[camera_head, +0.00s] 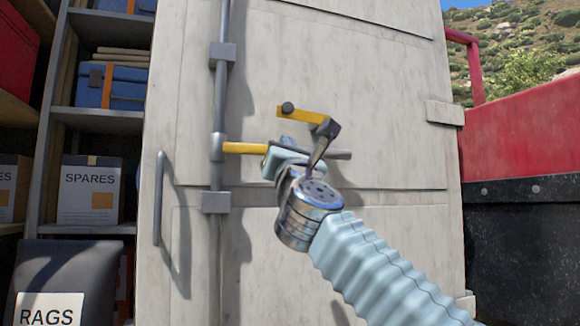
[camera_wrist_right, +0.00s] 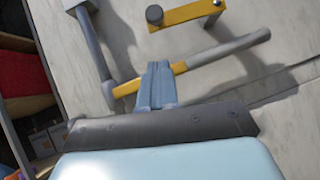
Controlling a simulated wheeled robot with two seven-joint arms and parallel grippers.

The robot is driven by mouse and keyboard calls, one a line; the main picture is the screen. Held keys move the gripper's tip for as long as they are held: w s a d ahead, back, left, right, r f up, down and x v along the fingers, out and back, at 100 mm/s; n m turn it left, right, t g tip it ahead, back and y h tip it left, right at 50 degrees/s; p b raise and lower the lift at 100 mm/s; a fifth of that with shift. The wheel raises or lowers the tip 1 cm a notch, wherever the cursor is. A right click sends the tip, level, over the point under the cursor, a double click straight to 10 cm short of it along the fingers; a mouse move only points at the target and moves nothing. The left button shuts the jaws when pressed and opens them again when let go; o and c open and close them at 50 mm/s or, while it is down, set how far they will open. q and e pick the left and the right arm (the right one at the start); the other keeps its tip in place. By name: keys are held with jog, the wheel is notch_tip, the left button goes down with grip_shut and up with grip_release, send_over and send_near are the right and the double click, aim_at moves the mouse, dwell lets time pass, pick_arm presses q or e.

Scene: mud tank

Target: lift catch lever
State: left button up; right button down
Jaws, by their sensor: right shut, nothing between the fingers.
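A yellow catch lever (camera_head: 298,112) with a dark round knob at its left end is on the grey door, and lies nearly level. It also shows at the top of the right wrist view (camera_wrist_right: 185,14). Below it a bar handle (camera_head: 243,148), yellow on the left and grey on the right, juts right from a vertical rod (camera_head: 220,100). My right gripper (camera_head: 286,141) is shut and empty. Its fingertips (camera_wrist_right: 157,68) overlap the bar handle in the right wrist view, below the catch lever. I cannot tell whether they touch the bar. My left gripper is out of view.
The grey door (camera_head: 190,80) has a fixed grab handle (camera_head: 158,198) at lower left. Shelves with a SPARES box (camera_head: 90,195) and a blue case (camera_head: 112,86) stand left. A red and black container (camera_head: 522,185) stands right. The door is clear above the catch lever.

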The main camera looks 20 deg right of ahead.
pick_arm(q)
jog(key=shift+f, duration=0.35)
pick_arm(e)
jog(key=v, duration=0.6)
jog(key=shift+a, duration=0.1)
